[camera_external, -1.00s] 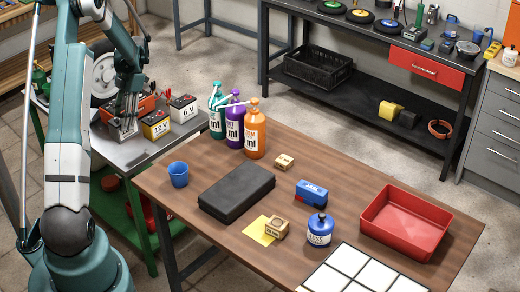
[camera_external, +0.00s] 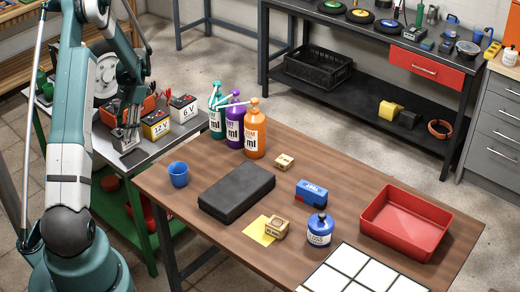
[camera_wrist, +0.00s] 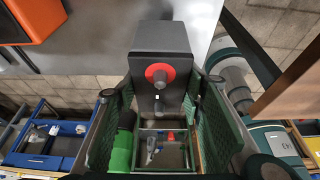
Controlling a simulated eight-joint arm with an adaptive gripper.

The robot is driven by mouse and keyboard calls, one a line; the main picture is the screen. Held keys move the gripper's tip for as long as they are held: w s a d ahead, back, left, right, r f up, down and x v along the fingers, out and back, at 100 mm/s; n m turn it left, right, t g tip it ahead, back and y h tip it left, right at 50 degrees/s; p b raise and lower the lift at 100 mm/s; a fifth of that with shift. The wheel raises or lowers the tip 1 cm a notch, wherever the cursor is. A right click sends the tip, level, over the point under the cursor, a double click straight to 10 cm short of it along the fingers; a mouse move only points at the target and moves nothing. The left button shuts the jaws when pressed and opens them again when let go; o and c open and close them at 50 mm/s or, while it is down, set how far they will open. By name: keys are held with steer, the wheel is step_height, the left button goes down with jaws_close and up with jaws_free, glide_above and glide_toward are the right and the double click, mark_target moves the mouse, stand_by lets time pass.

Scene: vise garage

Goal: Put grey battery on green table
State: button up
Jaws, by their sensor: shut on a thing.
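The green table (camera_external: 165,150) has a grey top and green legs and stands at the left in the external view. Its top also shows in the wrist view (camera_wrist: 100,30). A dark grey boxy thing with a red round spot, seemingly the grey battery (camera_wrist: 160,42), is between my fingers in the wrist view. My gripper (camera_external: 130,147) is shut on it at the near edge of the green table. A dark patch (camera_external: 133,157) shows beneath the fingers in the external view; whether the battery rests on the top or is held above it, I cannot tell.
On the green table stand a 12V battery (camera_external: 155,125), a 6V battery (camera_external: 184,108) and an orange box (camera_external: 108,115). Bottles (camera_external: 255,135) and a blue cup (camera_external: 178,174) stand on the brown table (camera_external: 300,255) to the right.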

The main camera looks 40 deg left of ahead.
steer(key=shift+f, duration=1.3)
steer(key=shift+f, duration=0.1)
steer(key=o, duration=1.5)
steer(key=v, duration=1.2)
steer(key=shift+p, duration=0.3)
